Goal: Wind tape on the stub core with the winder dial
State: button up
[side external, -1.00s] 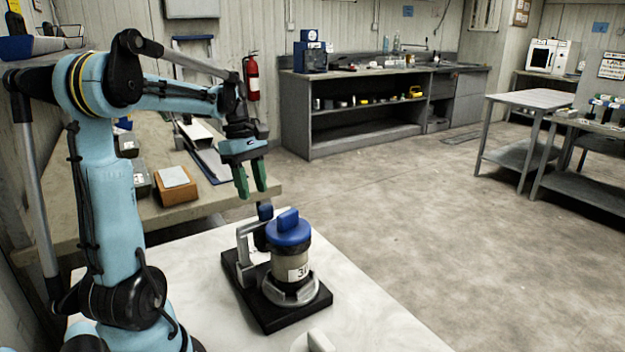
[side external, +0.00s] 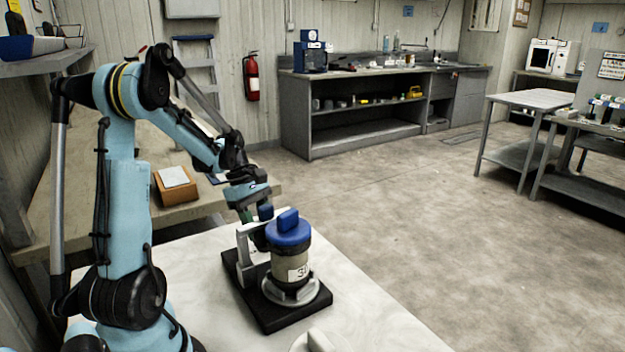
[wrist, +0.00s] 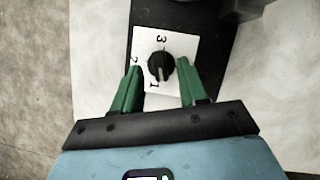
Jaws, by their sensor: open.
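The stub core (side external: 292,258) is a beige cylinder with a blue cap (side external: 288,230) and a white label starting with 3. It stands upright in a grey ring on a black base (side external: 290,317). In the wrist view the dial (wrist: 161,66) is a black knob on a white plate marked 1, 2 and 3. A pale mark on the knob points down, near the 1. My gripper (wrist: 157,90) is open, its green fingers to either side of the knob's lower part; contact cannot be told. In the side view my gripper (side external: 252,212) is low behind the core, fingers partly hidden.
A pale knob (side external: 320,342) is at the front edge of the picture. A brown box (side external: 174,190) lies on the bench behind. The white table is clear right of the base.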

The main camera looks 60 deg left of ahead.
jog(key=shift+x, duration=0.8)
grip_shut()
